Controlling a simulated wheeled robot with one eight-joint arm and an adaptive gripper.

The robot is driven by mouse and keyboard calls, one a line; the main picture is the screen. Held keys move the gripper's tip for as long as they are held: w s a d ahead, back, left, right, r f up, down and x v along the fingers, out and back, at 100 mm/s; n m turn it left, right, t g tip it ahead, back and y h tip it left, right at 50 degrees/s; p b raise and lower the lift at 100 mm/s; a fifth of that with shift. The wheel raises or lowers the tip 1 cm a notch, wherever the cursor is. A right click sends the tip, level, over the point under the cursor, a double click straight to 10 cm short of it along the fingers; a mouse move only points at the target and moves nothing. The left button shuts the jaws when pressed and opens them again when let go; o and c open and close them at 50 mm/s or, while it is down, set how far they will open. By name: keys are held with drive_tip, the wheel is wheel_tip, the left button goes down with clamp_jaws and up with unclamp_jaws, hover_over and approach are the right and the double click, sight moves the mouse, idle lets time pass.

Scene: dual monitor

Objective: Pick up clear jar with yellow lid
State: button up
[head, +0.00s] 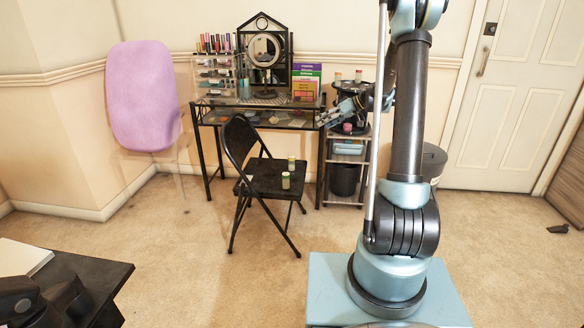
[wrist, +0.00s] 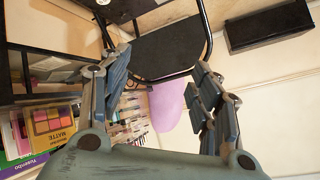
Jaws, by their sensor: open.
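Two small jars stand upright on the black folding chair's seat (head: 262,186): a front jar (head: 285,180) and a rear jar (head: 291,163). Both look pale with light lids, too small to tell which is clear with a yellow lid. Two more small containers, one left (head: 337,77) and one right (head: 358,75), stand on top of the black rack, with reddish or brownish tops. My gripper (head: 333,114) is at the desk's right end, apart from the chair jars. In the wrist view my gripper (wrist: 163,88) is open, with nothing between its fingers. I cannot make out a jar there.
The black desk (head: 207,119) holds a round mirror (head: 264,50), a cosmetics organizer and coloured boxes (head: 306,84). A shelf cart (head: 347,158) stands on its right. A pink padded board (head: 142,95) stands at left. A dark table (head: 92,268) is front left. Carpet around the chair is clear.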

drive_tip(key=w+f+n+y, duration=0.2)
drive_tip(key=w+f, duration=0.4)
drive_tip(key=w, duration=0.1)
drive_tip(key=n+t+y, duration=0.1)
drive_tip(key=n+y, duration=0.3)
drive_tip(key=y, duration=0.1)
approach(292, 160)
drive_tip(key=w+a, duration=0.2)
drive_tip(key=a, duration=0.1)
drive_tip(key=w+a+f, duration=0.1)
drive_tip(key=shift+w+a, duration=0.1)
drive_tip(key=shift+a, duration=0.15)
drive_tip(key=shift+w+a, duration=0.2)
drive_tip(key=shift+a, duration=1.25)
drive_tip(key=shift+w+a, duration=0.2)
drive_tip(key=shift+a, duration=1.2)
drive_tip(key=c, duration=1.2)
